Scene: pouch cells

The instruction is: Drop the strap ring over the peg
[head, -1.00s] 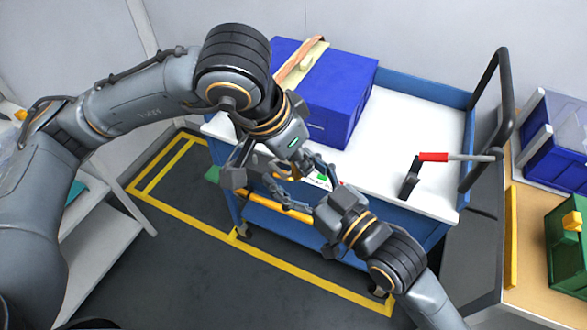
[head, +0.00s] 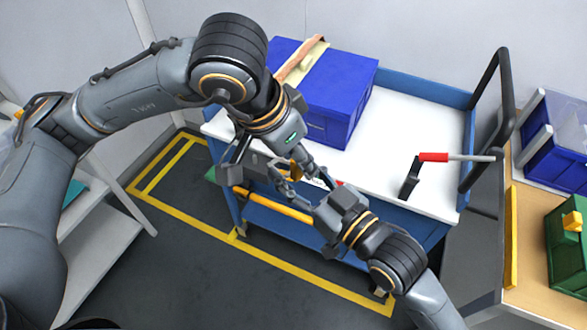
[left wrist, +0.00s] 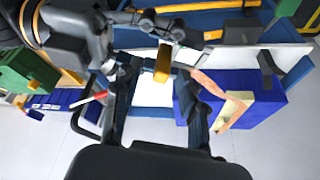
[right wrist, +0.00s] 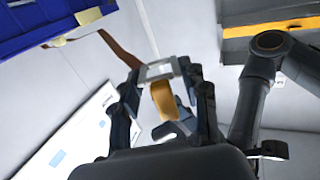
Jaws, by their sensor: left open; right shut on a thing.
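My right gripper (head: 304,186) is shut on the strap ring, a grey square ring (right wrist: 160,71) with an orange-yellow tab (right wrist: 163,100) hanging from it. The brown strap (right wrist: 120,48) runs from the ring to the blue box (head: 340,90), over whose lid it lies. My left gripper (left wrist: 150,78) is open. Its fingers stand apart, and the yellow tab shows between them in the left wrist view (left wrist: 163,62), held by neither finger as far as I can see. Both grippers are close together above the cart's near edge. I cannot make out the peg in any view.
The blue box stands on the white top of a blue cart (head: 400,120). A bench with green (head: 567,245) and blue bins is at far right.

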